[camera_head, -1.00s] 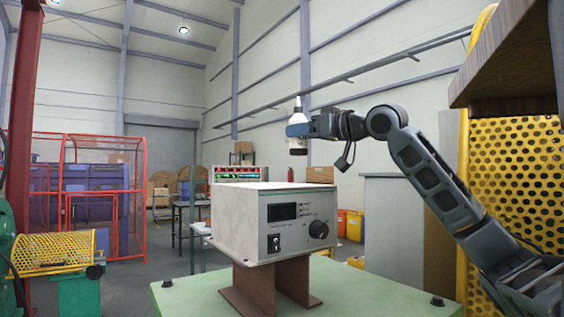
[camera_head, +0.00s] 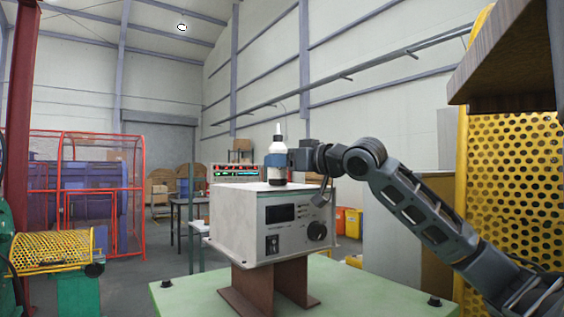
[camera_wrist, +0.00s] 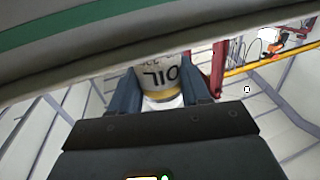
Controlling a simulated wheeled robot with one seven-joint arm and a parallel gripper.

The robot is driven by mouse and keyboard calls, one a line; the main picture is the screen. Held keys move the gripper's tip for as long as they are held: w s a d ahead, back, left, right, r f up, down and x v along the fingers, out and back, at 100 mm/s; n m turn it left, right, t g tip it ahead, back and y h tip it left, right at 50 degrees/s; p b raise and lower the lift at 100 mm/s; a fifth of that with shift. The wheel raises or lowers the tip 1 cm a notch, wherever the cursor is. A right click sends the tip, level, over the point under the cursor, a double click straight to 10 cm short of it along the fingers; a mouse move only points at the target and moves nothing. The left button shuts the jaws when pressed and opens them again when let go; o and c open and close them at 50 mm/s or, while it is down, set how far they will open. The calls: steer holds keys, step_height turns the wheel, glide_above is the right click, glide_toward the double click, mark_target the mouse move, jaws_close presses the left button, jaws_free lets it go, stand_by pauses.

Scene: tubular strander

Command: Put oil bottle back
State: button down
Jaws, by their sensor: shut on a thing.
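The oil bottle (camera_head: 278,147) is white with a pointed nozzle and stands upright in the head view. My gripper (camera_head: 276,162) is shut around its middle, with blue fingers on its sides. The bottle's base is at the top of the grey control box (camera_head: 240,215); I cannot tell whether it touches. In the wrist view the bottle (camera_wrist: 160,76) shows its "OIL" lettering upside down between the fingers of my gripper (camera_wrist: 160,85). Its far end there is hidden behind a pale slanting surface.
The box stands on brown supports (camera_head: 252,285) on a green table (camera_head: 350,292). A perforated yellow guard (camera_head: 510,190) and a wooden shelf (camera_head: 505,55) stand close on the right. A red-framed cage (camera_head: 100,190) is at the left. The box top left of the bottle looks clear.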

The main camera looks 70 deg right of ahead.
steer(key=shift+f, duration=0.15)
steer(key=shift+c, duration=2.2)
jaws_free()
steer(key=shift+r, duration=0.2)
steer(key=b+v, duration=0.2)
steer(key=v, duration=1)
